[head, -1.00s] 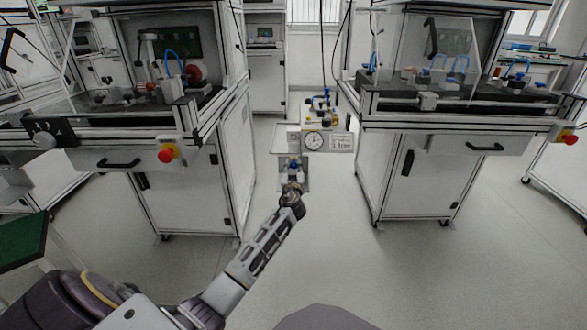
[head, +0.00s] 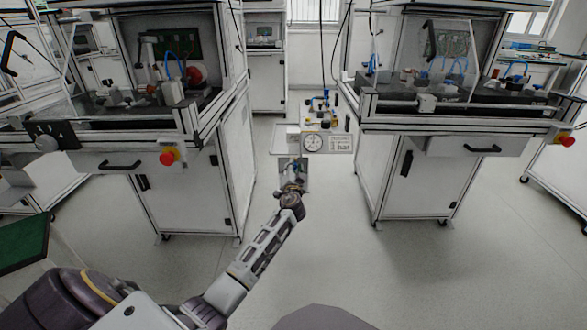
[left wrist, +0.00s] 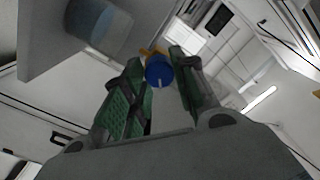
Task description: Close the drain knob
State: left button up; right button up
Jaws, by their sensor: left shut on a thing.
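The drain knob (left wrist: 159,71) is a round blue knob with a white mark, seen from below between the fingertips of my left gripper (left wrist: 163,78) in the left wrist view. The green-padded fingers are shut on it from both sides. In the head view my left gripper (head: 293,172) reaches up under the unit with the pressure gauge (head: 314,142), and it hides the knob there. A translucent grey-blue cylinder (left wrist: 98,24) hangs at the upper left of the wrist view, apart from the fingers. My right gripper is not in view.
White workstation cabinets stand to the left (head: 185,185) and right (head: 415,185), with red emergency knobs on their fronts. A gap with the gauge unit lies between them. The grey floor (head: 330,245) in front is clear.

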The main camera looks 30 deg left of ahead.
pick_arm(q)
jog(key=shift+d+f+m+p, duration=0.1)
jog(key=shift+m+p, duration=0.65)
jog(key=shift+m, duration=1.2)
jog(key=shift+f+m+p, duration=0.1)
jog(key=shift+m+p, duration=0.65)
jog(key=shift+m, duration=1.2)
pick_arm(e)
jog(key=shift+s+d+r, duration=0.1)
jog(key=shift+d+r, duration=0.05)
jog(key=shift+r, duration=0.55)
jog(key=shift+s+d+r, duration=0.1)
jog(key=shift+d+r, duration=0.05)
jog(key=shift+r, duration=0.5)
pick_arm(q)
jog(key=o, duration=1)
jog(key=shift+r, duration=0.1)
jog(key=shift+s+d, duration=0.1)
jog(key=shift+s, duration=0.05)
jog(key=shift+v, duration=5.8)
jog(key=shift+d, duration=0.1)
